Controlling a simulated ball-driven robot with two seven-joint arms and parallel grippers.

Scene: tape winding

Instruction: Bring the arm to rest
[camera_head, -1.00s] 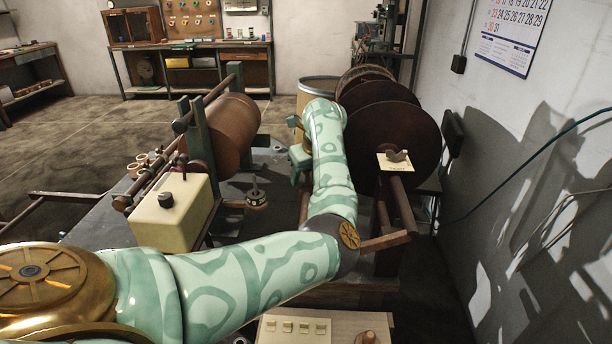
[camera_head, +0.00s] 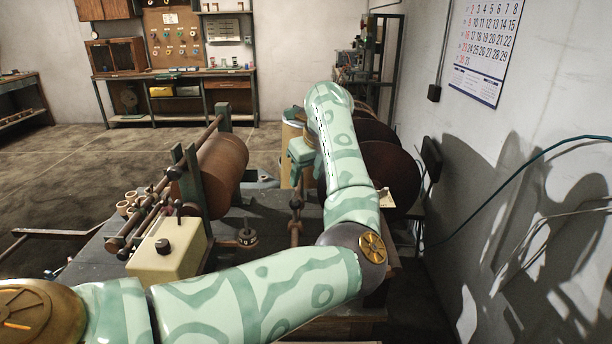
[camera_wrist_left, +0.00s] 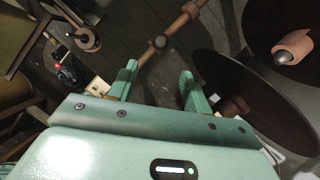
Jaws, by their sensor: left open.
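My left arm (camera_head: 340,150), pale green with darker swirls, reaches forward over the winding machine. Its gripper (camera_head: 294,176) hangs at the far end of the arm, left of the dark discs, and its fingers are hard to make out there. In the left wrist view the gripper (camera_wrist_left: 160,82) has its two green fingers apart, with nothing held between them. A brown rod with a joint (camera_wrist_left: 160,43) shows beyond the fingertips. My right gripper is not in view.
Dark discs (camera_head: 400,178) stand close to the right of the forearm. A brown roller (camera_head: 220,172) and a cream box (camera_head: 165,252) stand to the left on the machine bed. A wall with a calendar (camera_head: 487,45) bounds the right side. Floor at left is mostly open.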

